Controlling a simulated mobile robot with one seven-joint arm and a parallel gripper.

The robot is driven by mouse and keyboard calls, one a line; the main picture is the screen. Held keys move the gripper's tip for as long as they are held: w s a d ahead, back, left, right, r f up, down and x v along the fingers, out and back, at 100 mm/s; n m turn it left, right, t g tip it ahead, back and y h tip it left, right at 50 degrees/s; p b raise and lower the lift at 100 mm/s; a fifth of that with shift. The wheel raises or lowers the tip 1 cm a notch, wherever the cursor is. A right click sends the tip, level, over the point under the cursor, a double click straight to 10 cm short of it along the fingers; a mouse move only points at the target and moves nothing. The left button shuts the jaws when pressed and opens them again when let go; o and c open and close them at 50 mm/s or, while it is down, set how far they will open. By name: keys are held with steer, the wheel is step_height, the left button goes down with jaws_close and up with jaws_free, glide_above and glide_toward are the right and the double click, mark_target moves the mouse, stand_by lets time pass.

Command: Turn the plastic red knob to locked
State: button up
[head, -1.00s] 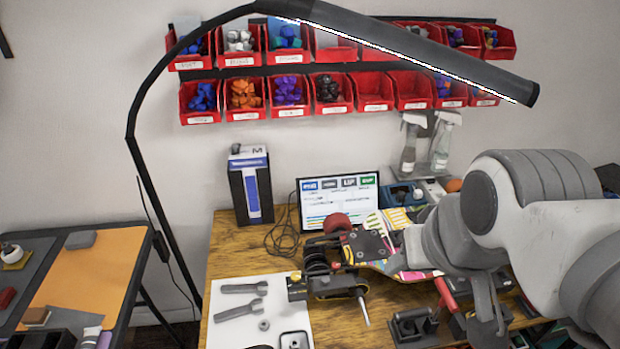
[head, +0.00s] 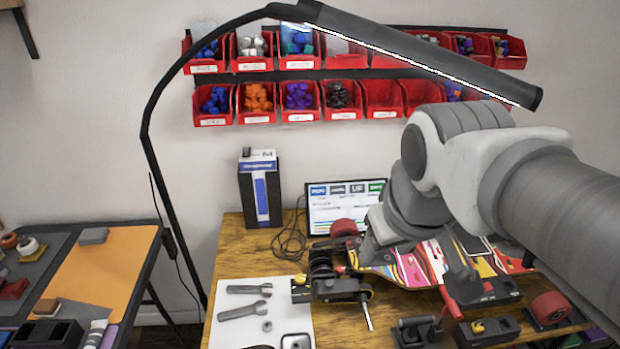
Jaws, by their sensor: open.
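A red handle-like part (head: 452,304) shows at the front edge of the skateboard deck, beside a dark fixture. It may be the red knob. Its setting cannot be read. My gripper (head: 416,262) is open above the multicoloured deck (head: 402,268), one grey finger to the left and one to the right. The right finger is just above the red part in the picture; I cannot tell whether they touch. My arm comes in from the right and hides part of the deck.
The wooden bench (head: 238,250) carries a white mat (head: 225,330) with wrenches, a monitor (head: 340,200) and black stands (head: 418,330). A lamp (head: 420,55) arches above. Red parts bins (head: 300,110) hang on the wall. A side table (head: 95,275) stands at left.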

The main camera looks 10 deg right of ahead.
steer(key=w+f+n+g+b, duration=0.35)
steer(key=w+n, duration=0.25)
steer(key=w, duration=0.5)
steer(key=n+g+b, duration=0.2)
steer(key=n+b, duration=0.2)
steer(key=n, duration=0.3)
glide_above(341, 268)
step_height(341, 268, down, 9)
steer(key=shift+t, duration=0.25)
step_height(341, 268, down, 18)
steer(key=b, duration=0.3)
steer(key=shift+r+b, duration=0.2)
steer(key=shift+b, duration=0.15)
jaws_close()
